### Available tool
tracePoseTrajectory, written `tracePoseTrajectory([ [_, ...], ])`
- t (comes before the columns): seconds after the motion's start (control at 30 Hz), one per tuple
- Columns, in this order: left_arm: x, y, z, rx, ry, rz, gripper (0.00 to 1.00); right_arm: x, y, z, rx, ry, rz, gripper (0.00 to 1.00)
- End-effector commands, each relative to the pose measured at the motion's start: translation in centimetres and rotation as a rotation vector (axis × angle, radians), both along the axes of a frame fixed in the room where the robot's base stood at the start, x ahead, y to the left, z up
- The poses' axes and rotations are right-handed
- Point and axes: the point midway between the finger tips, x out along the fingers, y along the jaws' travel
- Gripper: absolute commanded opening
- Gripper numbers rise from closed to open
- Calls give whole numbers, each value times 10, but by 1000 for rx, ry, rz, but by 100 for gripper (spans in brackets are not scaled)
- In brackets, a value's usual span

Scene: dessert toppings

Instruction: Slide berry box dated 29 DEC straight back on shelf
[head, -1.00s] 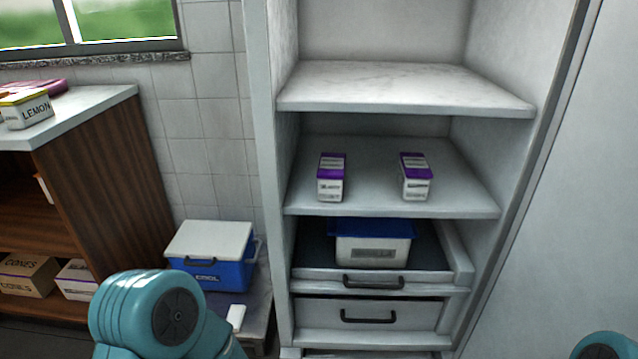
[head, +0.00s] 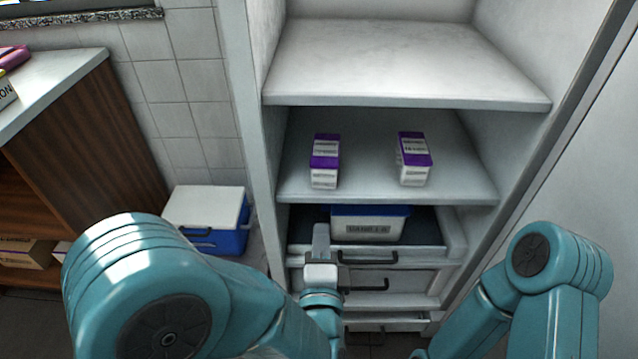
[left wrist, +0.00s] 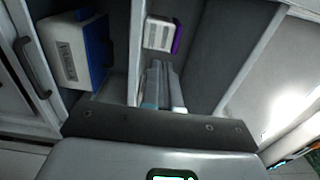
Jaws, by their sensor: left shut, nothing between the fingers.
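Two white berry boxes with purple tops stand apart on the middle shelf (head: 365,180) in the head view, a left box (head: 325,161) and a right box (head: 414,159). Their labels are too small to read, so I cannot tell which is dated 29 DEC. My left gripper (head: 321,238) is in front of the cabinet, below the shelf's front edge and below the left box. Its fingers (left wrist: 162,88) are shut and empty in the left wrist view, where one purple-and-white box (left wrist: 159,35) shows beyond the tips, apart from them. My right gripper is out of view.
Below the shelf, an open drawer holds a blue-lidded container (head: 368,224) labelled VANILLA, close to my left gripper. A marble shelf (head: 400,65) lies above. Cabinet walls bound both sides. A blue-and-white cooler (head: 207,218) stands at left. The shelf between the boxes is clear.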

Motion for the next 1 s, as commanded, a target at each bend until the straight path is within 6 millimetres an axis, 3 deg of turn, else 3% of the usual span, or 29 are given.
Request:
tracePoseTrajectory([
  [0.5,103,2,-2,-3,0,3,0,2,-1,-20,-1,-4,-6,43],
  [0.7,121,2,-1,-3,1,3,0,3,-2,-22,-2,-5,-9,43],
  [1.0,124,2,0,-2,2,2,0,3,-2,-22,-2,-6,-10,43],
])
